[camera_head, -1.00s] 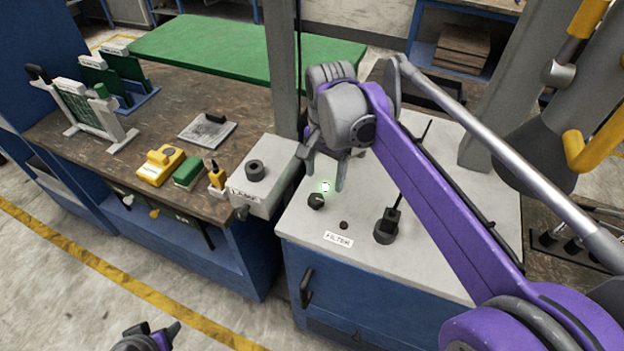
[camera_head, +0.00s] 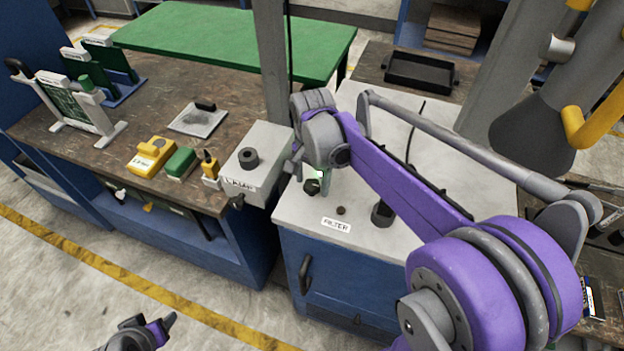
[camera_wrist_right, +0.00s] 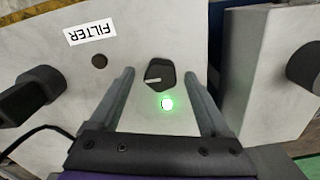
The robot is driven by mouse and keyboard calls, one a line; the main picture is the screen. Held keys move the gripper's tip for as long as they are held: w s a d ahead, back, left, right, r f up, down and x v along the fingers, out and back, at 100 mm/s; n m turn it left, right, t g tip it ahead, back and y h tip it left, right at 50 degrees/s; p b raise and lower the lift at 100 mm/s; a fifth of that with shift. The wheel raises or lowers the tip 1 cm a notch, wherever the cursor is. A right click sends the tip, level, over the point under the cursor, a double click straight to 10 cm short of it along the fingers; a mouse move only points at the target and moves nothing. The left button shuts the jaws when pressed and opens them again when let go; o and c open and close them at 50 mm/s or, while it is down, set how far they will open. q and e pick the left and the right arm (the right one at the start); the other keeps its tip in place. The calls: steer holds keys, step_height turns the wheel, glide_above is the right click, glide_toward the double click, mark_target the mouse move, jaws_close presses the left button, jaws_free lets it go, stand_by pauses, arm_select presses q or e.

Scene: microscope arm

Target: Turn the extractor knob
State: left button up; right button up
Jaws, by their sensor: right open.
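A small black knob with a pale pointer line (camera_head: 311,187) sits on the light grey top of the blue cabinet, beside a lit green lamp (camera_wrist_right: 167,104). I take it as the extractor knob; no label naming it is readable. My right gripper (camera_head: 308,176) is over it. In the right wrist view the open fingers (camera_wrist_right: 159,76) stand on either side of the knob (camera_wrist_right: 160,83), with gaps on both sides. Whether the tips reach knob height is unclear. My left gripper (camera_head: 166,326) is low at the bottom left, away from the cabinet; its jaw opening is unclear.
A FILTER label (camera_head: 336,225), a small dark button (camera_head: 341,211) and a black lever base (camera_head: 382,214) are near the knob. A grey LAMP box (camera_head: 257,150) with a round black knob stands left. A grey post (camera_head: 272,65) rises behind it.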

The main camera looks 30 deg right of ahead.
steer(key=shift+c, duration=0.3)
jaws_close()
steer(key=n, duration=0.4)
steer(key=shift+n+b, duration=0.35)
steer(key=shift+n, duration=0.05)
steer(key=n, duration=0.4)
steer(key=n+b, duration=0.1)
steer(key=n, duration=0.4)
arm_select(q)
steer(key=shift+s+f, duration=0.25)
steer(key=shift+f, duration=0.4)
steer(key=shift+s+f, duration=0.25)
steer(key=shift+f, duration=0.4)
arm_select(e)
steer(key=shift+w+n, duration=0.1)
steer(key=shift+n, duration=2)
